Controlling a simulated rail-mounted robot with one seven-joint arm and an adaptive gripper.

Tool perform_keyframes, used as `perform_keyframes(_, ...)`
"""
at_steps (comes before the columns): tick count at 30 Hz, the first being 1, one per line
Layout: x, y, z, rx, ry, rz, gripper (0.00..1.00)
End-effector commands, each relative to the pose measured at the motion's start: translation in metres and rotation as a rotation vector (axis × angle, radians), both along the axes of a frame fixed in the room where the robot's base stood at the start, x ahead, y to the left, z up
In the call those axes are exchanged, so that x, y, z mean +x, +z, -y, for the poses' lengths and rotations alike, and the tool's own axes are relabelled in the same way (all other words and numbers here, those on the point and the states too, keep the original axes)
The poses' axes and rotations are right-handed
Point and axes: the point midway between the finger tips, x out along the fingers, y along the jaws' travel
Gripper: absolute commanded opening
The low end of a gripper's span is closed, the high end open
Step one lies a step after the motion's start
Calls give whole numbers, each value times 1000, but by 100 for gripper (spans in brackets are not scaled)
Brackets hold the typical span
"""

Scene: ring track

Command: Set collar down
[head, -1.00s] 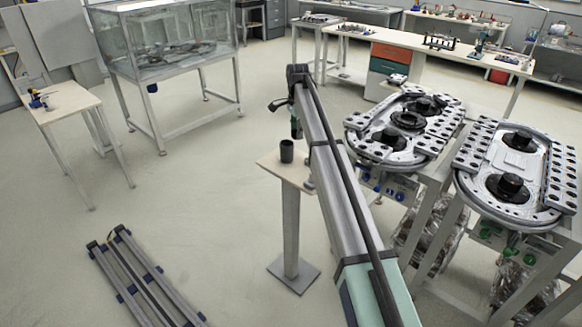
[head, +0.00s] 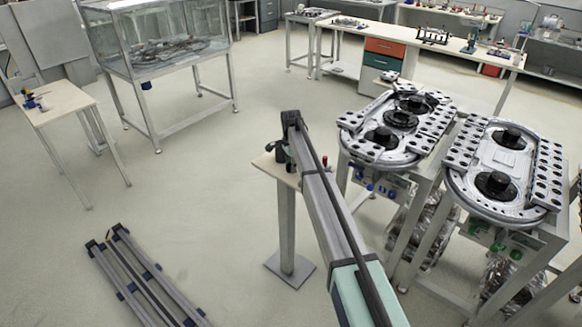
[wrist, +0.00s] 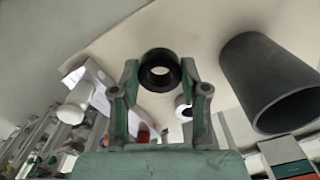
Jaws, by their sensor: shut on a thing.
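A short black ring, the collar (wrist: 160,55), sits between the fingertips of my gripper (wrist: 159,74) in the wrist view. The fingers are closed on its two sides, and its open hole faces the camera. Behind it is the beige top of a small pedestal table (head: 265,162). I cannot tell whether the collar touches that top. A dark grey hollow cylinder (wrist: 262,75) stands to the right of the collar in the wrist view, apart from it. In the head view my arm's end is low over the pedestal, and the collar cannot be made out there.
Two oval ring-track stations (head: 395,120) (head: 505,170) stand right of the pedestal. A glass tank (head: 160,40) and a small side table (head: 55,100) are at the left. Rails (head: 145,280) lie on the floor at lower left. The floor between is clear.

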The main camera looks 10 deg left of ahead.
Motion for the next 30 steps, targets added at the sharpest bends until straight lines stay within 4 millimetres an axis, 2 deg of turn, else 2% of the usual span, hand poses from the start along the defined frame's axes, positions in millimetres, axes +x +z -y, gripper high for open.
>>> perform_keyframes(4,0,-14,0,0,0,0,4)
perform_keyframes(15,0,-19,0,0,0,1,4)
perform_keyframes(16,0,-19,0,0,0,1,48)
perform_keyframes(18,0,-19,0,0,0,1,70)
perform_keyframes(30,0,-14,0,0,0,1,70)
